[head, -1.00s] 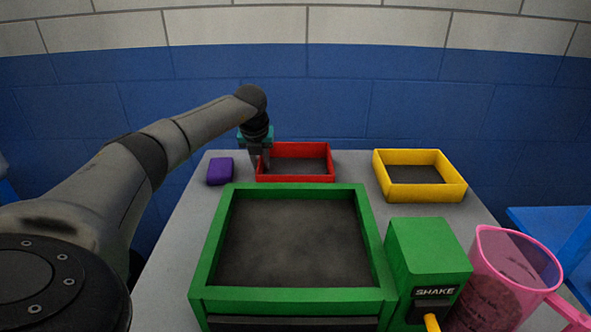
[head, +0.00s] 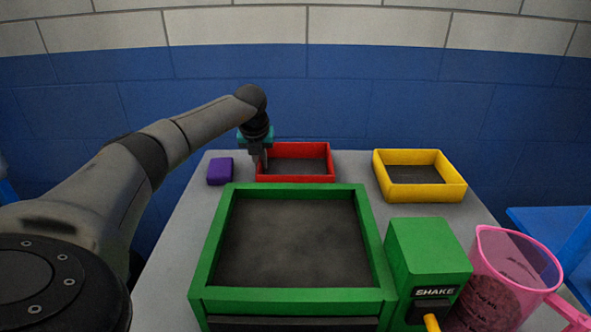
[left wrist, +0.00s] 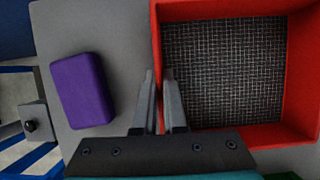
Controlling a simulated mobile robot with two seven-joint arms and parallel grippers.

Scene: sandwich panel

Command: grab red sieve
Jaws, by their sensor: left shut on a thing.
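The red sieve (head: 305,179) sits on the grey table at the back, behind the green shaker frame. In the left wrist view the sieve (left wrist: 297,70) shows its red walls and dark mesh floor. My left gripper (head: 261,163) is at the sieve's left wall. In the left wrist view the gripper's fingers (left wrist: 158,76) are closed on that wall, one on the outside and one on the inside. The sieve rests level, and I cannot see a gap beneath it. My right gripper is not in view.
A purple block (head: 220,171) lies left of the sieve. A yellow sieve (head: 454,192) stands to the right. The green shaker (head: 212,245) and its SHAKE box (head: 428,255) fill the front. A pink jug (head: 497,285) stands front right. Bare table (head: 350,167) lies between the sieves.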

